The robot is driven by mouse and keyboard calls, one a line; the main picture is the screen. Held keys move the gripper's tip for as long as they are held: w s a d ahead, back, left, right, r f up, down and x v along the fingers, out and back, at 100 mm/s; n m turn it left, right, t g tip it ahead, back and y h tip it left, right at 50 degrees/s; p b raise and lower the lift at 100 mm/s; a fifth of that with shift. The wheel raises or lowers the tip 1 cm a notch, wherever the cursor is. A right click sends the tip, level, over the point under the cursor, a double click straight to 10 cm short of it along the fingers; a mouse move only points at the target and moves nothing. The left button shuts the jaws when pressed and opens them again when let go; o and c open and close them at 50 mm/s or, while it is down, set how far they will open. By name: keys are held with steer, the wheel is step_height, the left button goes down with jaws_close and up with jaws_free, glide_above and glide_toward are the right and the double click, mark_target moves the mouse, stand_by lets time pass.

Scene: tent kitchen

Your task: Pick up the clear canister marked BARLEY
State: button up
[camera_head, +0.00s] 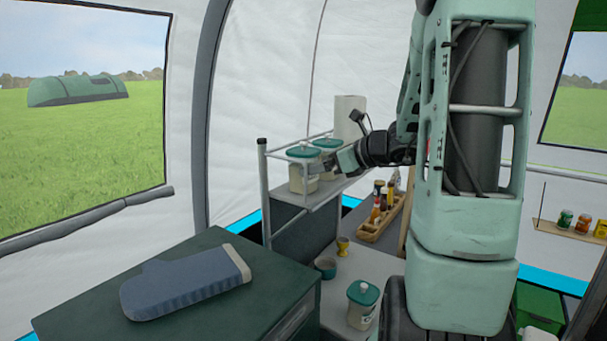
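Two clear canisters with green lids stand on a small raised shelf with a metal rail. The nearer one (303,184) is at the shelf's left front, and the other (328,143) is just behind it to the right. A third canister with a green lid (361,315) stands lower down on the light counter. Each has a pale filling; I cannot read any label, so I cannot tell which is BARLEY. My gripper (326,166) is at the shelf, right beside the nearer canister and overlapping the rear one in view. Its fingers are too small to tell whether they are open or touching anything.
The metal shelf rail (282,154) runs close around the canisters. A white paper roll (349,117) stands behind. A bottle caddy (374,229), a small yellow cup (343,246) and a green bowl (325,267) are below. A blue oven mitt (185,284) lies on the dark cabinet.

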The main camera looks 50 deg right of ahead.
steer(key=p+x, duration=0.1)
steer(key=x, duration=0.4)
steer(key=shift+w+a+f, duration=0.1)
steer(key=shift+w+a, duration=0.05)
steer(key=shift+w, duration=0.15)
steer(key=c, duration=1.4)
